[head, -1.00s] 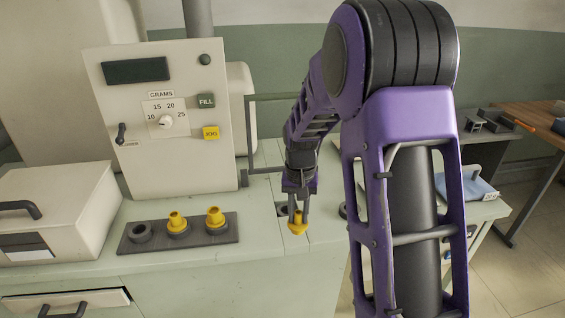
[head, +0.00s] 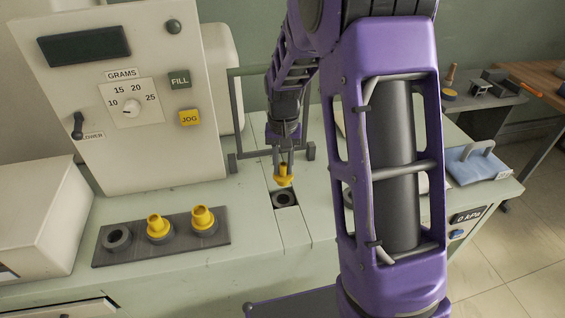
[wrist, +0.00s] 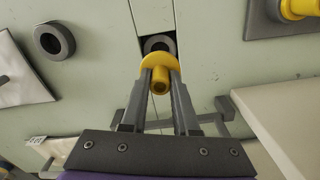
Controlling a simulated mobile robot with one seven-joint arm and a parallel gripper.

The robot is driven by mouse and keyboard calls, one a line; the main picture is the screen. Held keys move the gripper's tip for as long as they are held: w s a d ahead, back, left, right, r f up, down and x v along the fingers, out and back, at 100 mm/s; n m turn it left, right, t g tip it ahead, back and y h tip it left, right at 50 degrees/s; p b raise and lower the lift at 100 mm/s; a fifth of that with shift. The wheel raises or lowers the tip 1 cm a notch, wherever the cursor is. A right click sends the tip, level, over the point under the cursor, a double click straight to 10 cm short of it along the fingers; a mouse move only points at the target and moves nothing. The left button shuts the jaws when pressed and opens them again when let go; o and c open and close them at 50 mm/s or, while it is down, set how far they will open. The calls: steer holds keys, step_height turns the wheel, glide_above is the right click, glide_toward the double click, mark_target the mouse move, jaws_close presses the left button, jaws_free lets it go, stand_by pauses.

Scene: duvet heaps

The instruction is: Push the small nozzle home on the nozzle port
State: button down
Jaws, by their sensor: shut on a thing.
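The small yellow nozzle (head: 284,176) is held in my gripper (head: 283,160), above the bench and apart from the port in the head view. The nozzle port (head: 285,199) is a dark ring in a recess of the bench top, just below the nozzle. In the wrist view the nozzle (wrist: 160,76) sits between the two fingers of my gripper (wrist: 160,88), with its wide yellow flange towards the port. The port (wrist: 158,43) shows just beyond the flange, partly covered by it. I cannot tell the exact height of the gap.
A dark rack (head: 185,246) holds two other yellow nozzles (head: 159,227) (head: 204,219) and one empty ring (head: 117,239). The filling machine (head: 130,120) stands behind it. A grey frame (head: 240,110) stands close to my gripper. Bench top in front of the port is clear.

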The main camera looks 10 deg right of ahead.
mark_target(283, 181)
steer(key=shift+f+b, duration=1.9)
steer(key=shift+f, duration=1)
steer(key=shift+f+b, duration=0.95)
steer(key=shift+f, duration=0.8)
steer(key=c, duration=0.6)
jaws_free()
steer(key=shift+r, duration=0.1)
step_height(283, 181, up, 17)
steer(key=p, duration=0.2)
steer(key=shift+r+p, duration=0.15)
steer(key=shift+p, duration=0.25)
